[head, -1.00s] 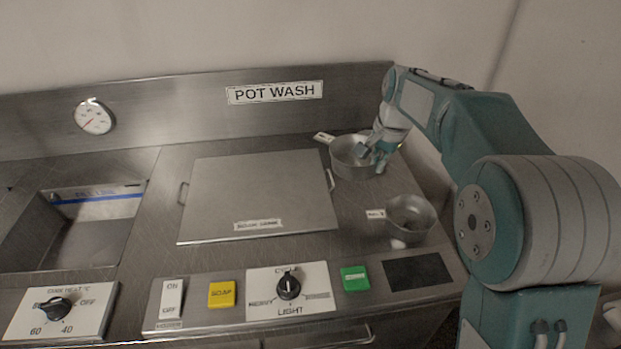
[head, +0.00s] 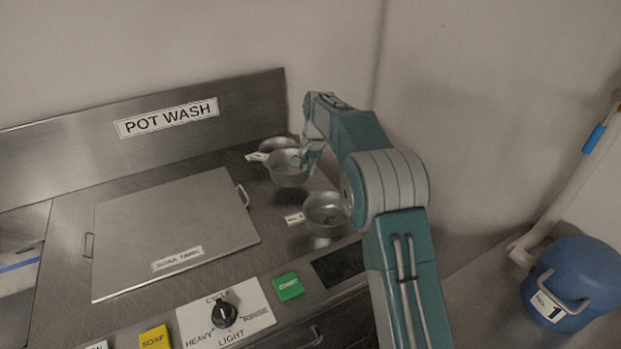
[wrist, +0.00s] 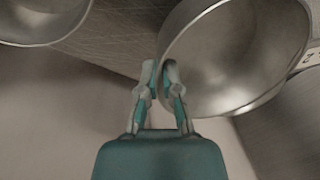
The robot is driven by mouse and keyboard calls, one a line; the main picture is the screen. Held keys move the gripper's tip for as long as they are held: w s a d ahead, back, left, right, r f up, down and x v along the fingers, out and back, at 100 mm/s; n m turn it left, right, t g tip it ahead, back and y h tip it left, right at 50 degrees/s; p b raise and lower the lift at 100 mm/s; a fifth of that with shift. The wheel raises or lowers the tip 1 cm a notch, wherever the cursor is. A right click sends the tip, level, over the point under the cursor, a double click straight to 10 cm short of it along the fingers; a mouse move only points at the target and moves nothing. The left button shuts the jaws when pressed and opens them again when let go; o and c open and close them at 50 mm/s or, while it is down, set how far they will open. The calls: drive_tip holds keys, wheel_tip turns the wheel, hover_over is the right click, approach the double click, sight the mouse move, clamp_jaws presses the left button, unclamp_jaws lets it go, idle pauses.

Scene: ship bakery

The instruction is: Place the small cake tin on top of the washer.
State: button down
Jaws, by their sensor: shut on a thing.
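A small round metal tin (head: 287,176) hangs at my gripper (head: 302,162), near the back right of the steel pot-wash top. In the wrist view my gripper (wrist: 161,78) is shut on the near rim of this tin (wrist: 235,60), which looks empty. I cannot tell whether its base touches the surface. The washer's steel top (head: 268,215) shows to the right of the flat lid, under the tins. Its front carries a cycle dial (head: 224,312) and a green start button (head: 288,286).
Another tin (head: 278,144) stands behind the held one, partly hidden. A third tin (head: 322,205) stands nearer, beside my arm. A lid marked soak tank (head: 170,225) lies to the left, flat and bare. A blue bucket (head: 580,280) is at the far right.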

drive_tip(key=shift+w+f, duration=0.2)
drive_tip(key=f, duration=0.3)
drive_tip(key=shift+w+d+f, duration=0.2)
drive_tip(key=shift+d+f, duration=0.15)
drive_tip(key=c, duration=0.8)
unclamp_jaws()
drive_tip(key=shift+a, duration=0.1)
wheel_tip(320, 180, up, 12)
drive_tip(key=s+d, duration=0.1)
drive_tip(key=shift+d, duration=0.3)
